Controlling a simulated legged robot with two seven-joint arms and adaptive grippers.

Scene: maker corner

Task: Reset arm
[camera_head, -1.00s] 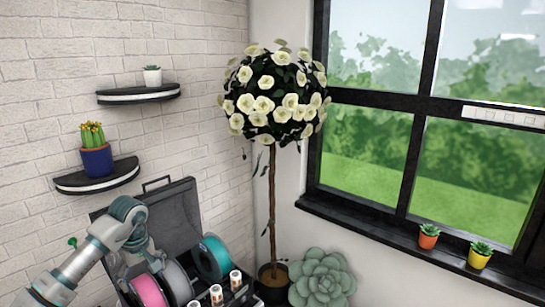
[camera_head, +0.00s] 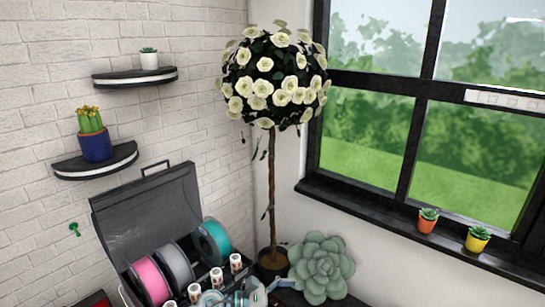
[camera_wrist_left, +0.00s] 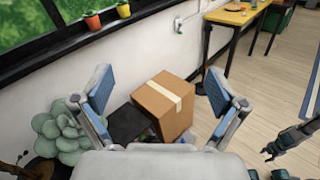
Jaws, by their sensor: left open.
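My left gripper (camera_wrist_left: 158,90) is open and empty in the left wrist view, its two blue-padded fingers spread wide. Beyond and below the gap between them sits a closed brown cardboard box (camera_wrist_left: 163,104), apart from the fingers. In the head view, part of my left arm shows low at the bottom edge, in front of the open case (camera_head: 150,215); most of it is cut off.
The case holds pink, grey and teal spools (camera_head: 214,240) and several small bottles. A succulent (camera_head: 322,267) and a potted rose tree (camera_head: 272,85) stand right of it. Two wall shelves (camera_head: 95,162) and a windowsill (camera_head: 380,226) are near. A yellow table (camera_wrist_left: 236,16) stands farther off.

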